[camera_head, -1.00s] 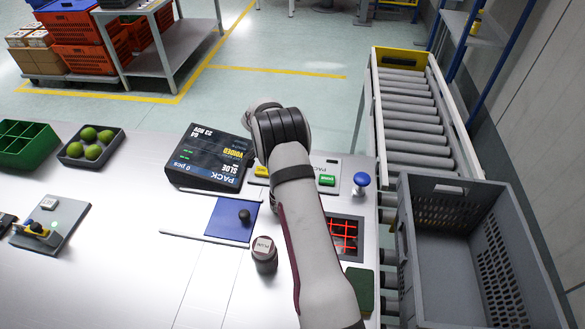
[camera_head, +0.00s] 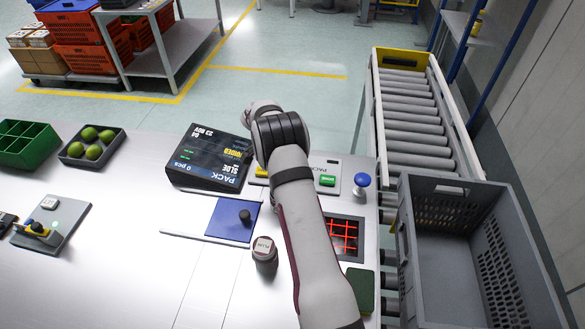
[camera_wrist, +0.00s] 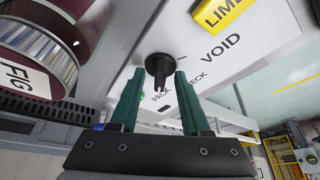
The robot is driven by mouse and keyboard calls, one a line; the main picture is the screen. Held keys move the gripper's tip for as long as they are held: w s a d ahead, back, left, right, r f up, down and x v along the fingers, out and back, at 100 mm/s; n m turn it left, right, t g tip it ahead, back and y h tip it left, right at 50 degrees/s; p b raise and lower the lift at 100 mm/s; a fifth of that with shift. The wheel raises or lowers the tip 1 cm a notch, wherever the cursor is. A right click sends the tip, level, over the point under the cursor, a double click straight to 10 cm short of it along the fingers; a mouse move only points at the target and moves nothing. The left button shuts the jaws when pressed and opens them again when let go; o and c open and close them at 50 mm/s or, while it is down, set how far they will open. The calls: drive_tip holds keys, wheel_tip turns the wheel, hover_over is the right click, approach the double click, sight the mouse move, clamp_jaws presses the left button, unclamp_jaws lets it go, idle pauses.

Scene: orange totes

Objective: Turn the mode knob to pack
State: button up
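The mode knob (camera_wrist: 160,68) is a small black knob on a pale panel in the wrist view. The words PACK, CHECK and VOID are printed around it; its exact pointer direction is hard to tell. My gripper (camera_wrist: 158,78) has two green fingers, spread apart, with the tips close to either side of the knob. A gap seems to show on both sides; I cannot tell whether either finger touches. In the head view my arm hides the knob and the gripper; part of the panel (camera_head: 330,167) shows beside the arm.
A yellow LIME button (camera_wrist: 222,12) lies near the knob. A FIG jar (camera_wrist: 28,78) fills the wrist view's upper left. In the head view a display (camera_head: 208,158) reads VOIDED, a blue button (camera_head: 361,181) stands right of my arm, and a PLUM jar (camera_head: 265,250) stands left.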

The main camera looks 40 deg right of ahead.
drive_tip(key=v, duration=1.5)
drive_tip(key=shift+a+r, duration=0.15)
drive_tip(key=shift+r, duration=0.2)
drive_tip(key=shift+w, duration=0.1)
